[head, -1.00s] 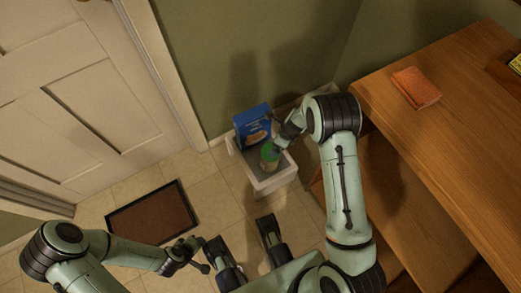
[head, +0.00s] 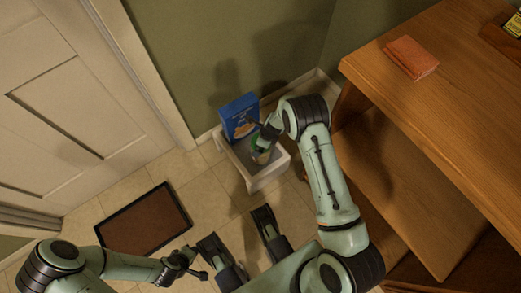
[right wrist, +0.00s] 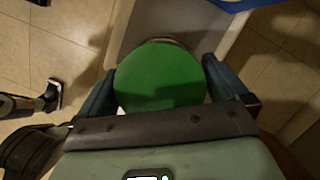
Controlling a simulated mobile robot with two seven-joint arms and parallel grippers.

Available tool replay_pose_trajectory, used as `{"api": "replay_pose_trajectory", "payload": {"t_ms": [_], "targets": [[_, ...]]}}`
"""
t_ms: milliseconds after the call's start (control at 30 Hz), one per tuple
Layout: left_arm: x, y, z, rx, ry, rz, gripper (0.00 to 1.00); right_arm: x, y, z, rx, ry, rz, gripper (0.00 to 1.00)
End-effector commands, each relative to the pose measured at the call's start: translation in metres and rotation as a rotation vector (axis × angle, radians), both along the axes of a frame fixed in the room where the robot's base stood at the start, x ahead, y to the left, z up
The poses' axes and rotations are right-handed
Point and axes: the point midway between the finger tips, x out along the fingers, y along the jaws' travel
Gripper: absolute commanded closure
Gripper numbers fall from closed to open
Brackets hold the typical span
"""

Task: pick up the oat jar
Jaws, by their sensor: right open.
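The oat jar (head: 262,157), pale with a green lid, stands in a white open bin (head: 268,180) on the floor in the head view. My right gripper (head: 264,142) is at the jar's top and partly covers it. In the right wrist view the round green lid (right wrist: 160,78) lies between the two open fingers of my right gripper (right wrist: 161,70), one on each side. Whether they touch the jar I cannot tell. My left gripper (head: 190,262) is low at the left, away from the bin; its jaws are too small to read.
A blue box (head: 239,116) stands in the bin behind the jar. A wooden desk (head: 440,130) with a red-orange book (head: 411,58) is at the right. A brown mat (head: 145,221) lies before the white door (head: 75,100). Tiled floor is clear left of the bin.

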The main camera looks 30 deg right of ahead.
Motion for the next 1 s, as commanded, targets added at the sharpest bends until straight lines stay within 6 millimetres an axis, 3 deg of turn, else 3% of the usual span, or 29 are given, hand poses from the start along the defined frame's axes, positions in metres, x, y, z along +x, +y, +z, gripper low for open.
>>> {"api": "replay_pose_trajectory", "payload": {"t_ms": [67, 267, 367, 533, 833, 1000], "targets": [[-0.006, 0.001, -0.006, -0.001, 0.022, 0.002, 0.57, 0.002, 0.001, -0.009, 0.000, 0.000, 0.000, 0.00], [-0.007, 0.001, -0.005, -0.001, 0.025, 0.003, 0.57, 0.002, 0.002, -0.008, 0.000, -0.001, 0.000, 0.00], [-0.007, 0.001, -0.005, -0.002, 0.023, 0.002, 0.57, 0.002, 0.002, -0.008, 0.000, -0.002, 0.001, 0.26], [-0.007, 0.001, -0.005, -0.001, 0.023, 0.002, 0.57, 0.002, 0.002, -0.008, 0.000, -0.002, 0.001, 0.81], [-0.006, 0.001, -0.004, -0.001, 0.019, 0.002, 0.57, 0.003, 0.002, -0.005, 0.000, -0.004, 0.000, 0.83], [0.002, 0.000, 0.003, 0.001, -0.006, 0.000, 0.57, 0.004, 0.002, 0.009, 0.001, -0.006, 0.002, 0.83]]}}
